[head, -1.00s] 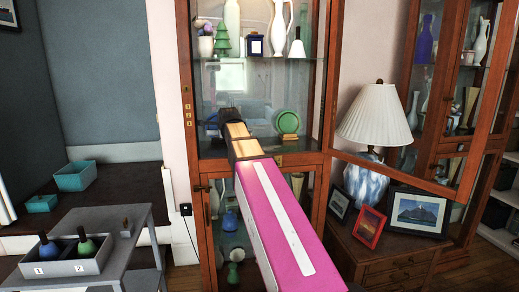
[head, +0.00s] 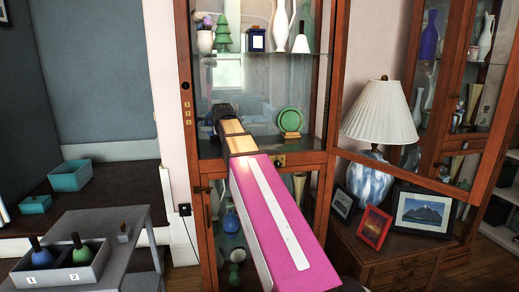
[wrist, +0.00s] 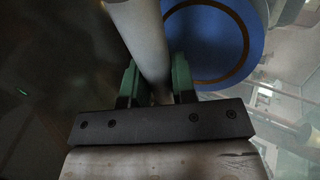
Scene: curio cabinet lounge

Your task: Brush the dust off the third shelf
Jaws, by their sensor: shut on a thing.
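The glass-fronted wooden cabinet (head: 328,90) stands ahead in the head view, with its front open at my arm's height. Its upper shelf holds vases and ornaments. The shelf (head: 262,150) below it holds a green plate (head: 291,121) on a stand. My gripper (head: 222,110) reaches into this bay, left of the plate; its fingertips are hidden there. In the wrist view my gripper (wrist: 157,88) has green fingers shut on a pale rod (wrist: 142,35), which looks like a handle. Its far end is out of view. Dust cannot be made out.
A blue disc (wrist: 205,45) with a brown ring is close beside the rod. A grey table (head: 140,240) at lower left carries a tray (head: 95,272) with blue and green dark-handled items marked 1 and 2. A lamp (head: 380,108) and picture frames (head: 424,214) stand on the right.

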